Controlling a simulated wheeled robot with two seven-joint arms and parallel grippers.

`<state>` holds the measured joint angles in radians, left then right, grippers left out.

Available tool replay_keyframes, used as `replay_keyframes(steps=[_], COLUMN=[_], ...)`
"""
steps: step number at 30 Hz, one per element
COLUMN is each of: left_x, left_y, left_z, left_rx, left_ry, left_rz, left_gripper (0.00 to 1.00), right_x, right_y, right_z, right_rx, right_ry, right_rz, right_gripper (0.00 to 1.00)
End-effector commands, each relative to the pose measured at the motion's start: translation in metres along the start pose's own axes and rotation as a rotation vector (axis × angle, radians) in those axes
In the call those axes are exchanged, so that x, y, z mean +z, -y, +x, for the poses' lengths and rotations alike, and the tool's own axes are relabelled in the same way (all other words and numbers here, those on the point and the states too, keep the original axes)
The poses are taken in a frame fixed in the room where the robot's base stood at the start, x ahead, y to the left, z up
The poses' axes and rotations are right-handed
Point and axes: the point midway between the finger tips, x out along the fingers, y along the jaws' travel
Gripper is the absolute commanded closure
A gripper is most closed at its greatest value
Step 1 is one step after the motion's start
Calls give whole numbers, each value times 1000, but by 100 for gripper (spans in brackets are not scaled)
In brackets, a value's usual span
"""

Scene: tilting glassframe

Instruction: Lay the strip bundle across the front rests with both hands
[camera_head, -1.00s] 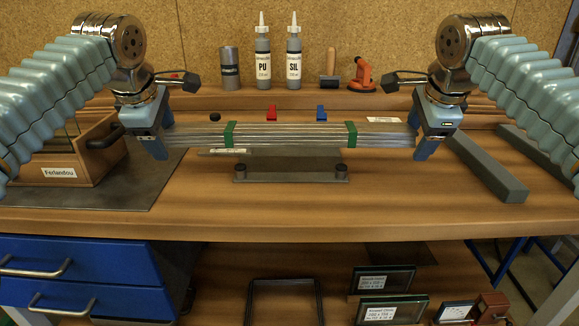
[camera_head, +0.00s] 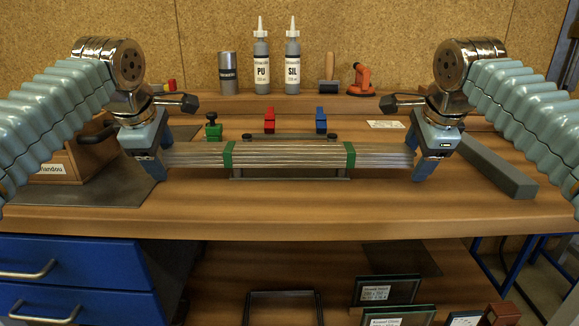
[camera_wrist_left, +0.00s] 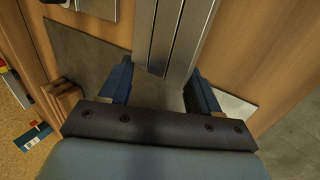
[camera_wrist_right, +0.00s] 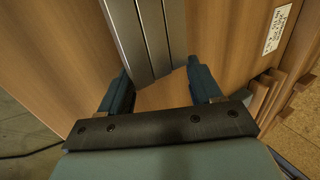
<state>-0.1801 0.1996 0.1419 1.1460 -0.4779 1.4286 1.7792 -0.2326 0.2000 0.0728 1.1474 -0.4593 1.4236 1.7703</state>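The strip bundle (camera_head: 290,155) is a long grey stack with two green bands, held level across the bench. My left gripper (camera_head: 157,160) is shut around its left end and my right gripper (camera_head: 424,160) around its right end. In the left wrist view the strips (camera_wrist_left: 178,40) run between the fingers, and likewise in the right wrist view (camera_wrist_right: 148,40). A low dark fixture (camera_head: 290,178) with short posts shows below the bundle, with a rear bar and knobs (camera_head: 331,136) just above it. The bundle hides the front rests; I cannot tell whether it touches them.
Behind stand a green clamp (camera_head: 213,129), a red clamp (camera_head: 270,121) and a blue clamp (camera_head: 321,121). Two bottles (camera_head: 261,65), a can (camera_head: 229,75) and an orange tool (camera_head: 361,80) line the back shelf. A grey bar (camera_head: 495,165) lies right; a wooden box (camera_head: 85,157) stands left.

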Motion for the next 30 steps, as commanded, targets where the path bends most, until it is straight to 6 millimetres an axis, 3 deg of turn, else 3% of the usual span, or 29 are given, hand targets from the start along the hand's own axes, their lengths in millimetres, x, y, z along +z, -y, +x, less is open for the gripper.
replay_keyframes(steps=[1, 5, 7, 12, 20, 23, 30], left_x=[2, -2, -3, -6, -9, -8, -4], left_y=[0, 1, 1, 2, 3, 2, 0], left_z=[1, 1, 2, 2, 2, -6, -47], left_rx=[-3, -4, -6, -11, -13, -10, 1], left_ry=[10, 7, 4, -1, -7, -7, 2], left_rz=[7, 7, 5, 2, -1, -1, 3], left_gripper=[30, 12, 12, 12, 12, 12, 12], right_x=[2, -2, -3, -5, -7, -8, -8], right_y=[0, 0, 0, 0, -1, -2, -2], right_z=[-1, -1, -1, -1, 0, 0, 1], right_rx=[-1, -2, -2, -2, 3, 4, 6], right_ry=[11, 7, 5, 2, -2, -3, -3], right_rz=[-8, -8, -6, -4, -1, -1, -1], right_gripper=[36, 36, 36, 11, 11, 11, 11])
